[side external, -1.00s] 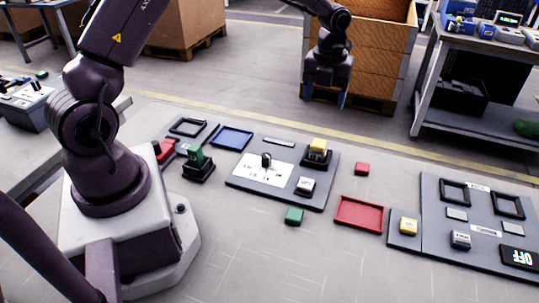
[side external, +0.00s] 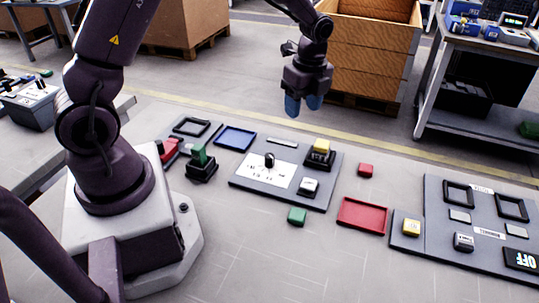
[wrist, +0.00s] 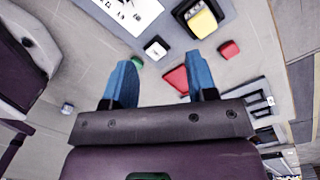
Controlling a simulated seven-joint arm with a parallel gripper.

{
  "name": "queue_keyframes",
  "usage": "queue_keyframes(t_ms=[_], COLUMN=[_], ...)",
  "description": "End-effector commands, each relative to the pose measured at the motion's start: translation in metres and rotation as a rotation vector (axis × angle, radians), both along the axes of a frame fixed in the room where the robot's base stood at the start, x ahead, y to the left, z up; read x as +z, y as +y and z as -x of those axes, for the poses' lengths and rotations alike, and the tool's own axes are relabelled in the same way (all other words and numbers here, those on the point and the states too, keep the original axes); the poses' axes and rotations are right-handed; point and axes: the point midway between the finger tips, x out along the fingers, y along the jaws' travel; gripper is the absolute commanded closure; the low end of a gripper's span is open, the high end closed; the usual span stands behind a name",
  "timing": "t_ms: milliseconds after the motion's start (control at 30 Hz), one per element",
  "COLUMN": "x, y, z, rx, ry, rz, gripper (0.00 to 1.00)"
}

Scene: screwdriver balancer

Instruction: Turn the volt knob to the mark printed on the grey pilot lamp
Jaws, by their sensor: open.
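The volt knob (side external: 269,160) is a small black knob upright on a white dial plate (side external: 257,174) with printed marks, too small to read. A light grey block with a dark mark on top (side external: 308,187), likely the grey pilot lamp, sits on the same dark panel (side external: 296,200), right of the dial. It also shows in the wrist view (wrist: 155,48), its mark unreadable. My gripper (side external: 304,104) is open and empty, raised above and beyond the panel, apart from the knob. In the wrist view, part of the dial plate (wrist: 125,10) shows at the top edge.
A yellow block (side external: 322,146) in a black holder stands at the panel's back right. A green cube (side external: 297,216), a red cube (side external: 366,170) and a red tray (side external: 362,213) lie nearby. A black-based green piece (side external: 200,160) and blue tray (side external: 236,138) are left.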

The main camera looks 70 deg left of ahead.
Motion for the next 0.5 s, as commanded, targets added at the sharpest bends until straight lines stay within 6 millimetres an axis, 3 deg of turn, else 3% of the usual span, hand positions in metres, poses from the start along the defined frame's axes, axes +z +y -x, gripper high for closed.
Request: queue_keyframes(t_ms=[500], x=[-0.012], y=[0.023], z=[0.054], rx=[1.747], ry=[-0.070], rz=[-0.057], gripper=[0.48])
